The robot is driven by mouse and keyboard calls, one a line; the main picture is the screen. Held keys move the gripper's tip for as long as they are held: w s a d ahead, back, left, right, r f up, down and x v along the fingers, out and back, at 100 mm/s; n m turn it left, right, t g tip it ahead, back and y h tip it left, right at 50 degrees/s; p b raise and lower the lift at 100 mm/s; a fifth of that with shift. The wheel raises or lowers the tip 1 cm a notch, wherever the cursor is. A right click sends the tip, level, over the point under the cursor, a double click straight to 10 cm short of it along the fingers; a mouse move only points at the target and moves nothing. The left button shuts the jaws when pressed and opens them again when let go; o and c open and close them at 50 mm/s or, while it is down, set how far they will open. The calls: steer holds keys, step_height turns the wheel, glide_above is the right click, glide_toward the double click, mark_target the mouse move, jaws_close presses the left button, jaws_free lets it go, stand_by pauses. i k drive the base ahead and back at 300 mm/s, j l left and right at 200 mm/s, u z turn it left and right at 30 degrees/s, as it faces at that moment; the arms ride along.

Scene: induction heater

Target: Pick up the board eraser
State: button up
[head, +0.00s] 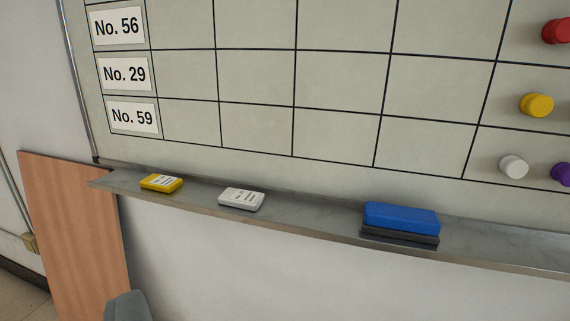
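The board eraser (401,219) lies on the metal ledge (310,216) below the whiteboard, right of the middle of the head view. It has a blue top and a dark grey underside, with its long side along the ledge. Nothing covers it. My gripper is not seen in this view, so its state and its distance from the eraser do not show.
A yellow box (161,183) and a white box (242,198) lie on the ledge left of the eraser. Round magnets, including a white one (513,166) and a yellow one (537,105), sit on the gridded board (255,76). A wooden panel (75,230) stands at left.

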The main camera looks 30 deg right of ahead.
mark_target(411, 223)
steer(key=z, duration=1.4)
